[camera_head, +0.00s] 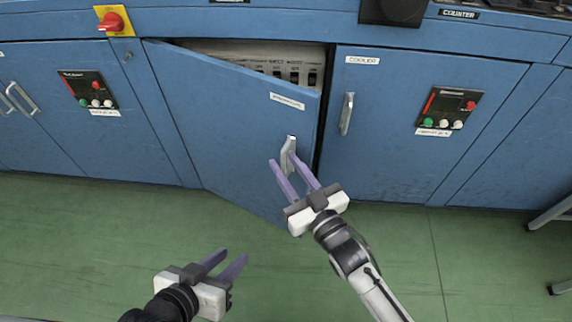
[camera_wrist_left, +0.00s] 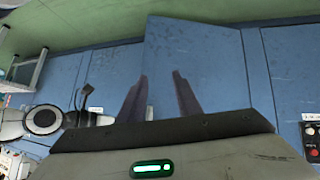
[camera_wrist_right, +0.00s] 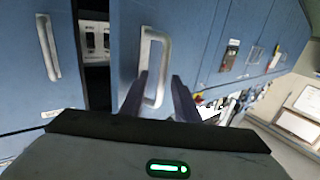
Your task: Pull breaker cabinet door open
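The blue breaker cabinet door (camera_head: 230,120) stands partly open, swung out from its left side, with a gap at its top and right edge. Breakers (camera_head: 290,72) show inside. Its metal handle (camera_head: 288,155) is near the right edge and also shows in the right wrist view (camera_wrist_right: 150,45). My right gripper (camera_head: 283,160) is open at the handle; in the right wrist view the handle's lower part lies between the fingertips. I cannot tell whether they touch. My left gripper (camera_head: 229,257) is open and empty, low in front of the door.
The closed cooler door (camera_head: 400,150) with its own handle (camera_head: 346,113) is to the right. A closed cabinet with a button panel (camera_head: 88,90) is to the left. A red rotary switch (camera_head: 112,20) sits above. The green floor (camera_head: 90,240) in front is clear.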

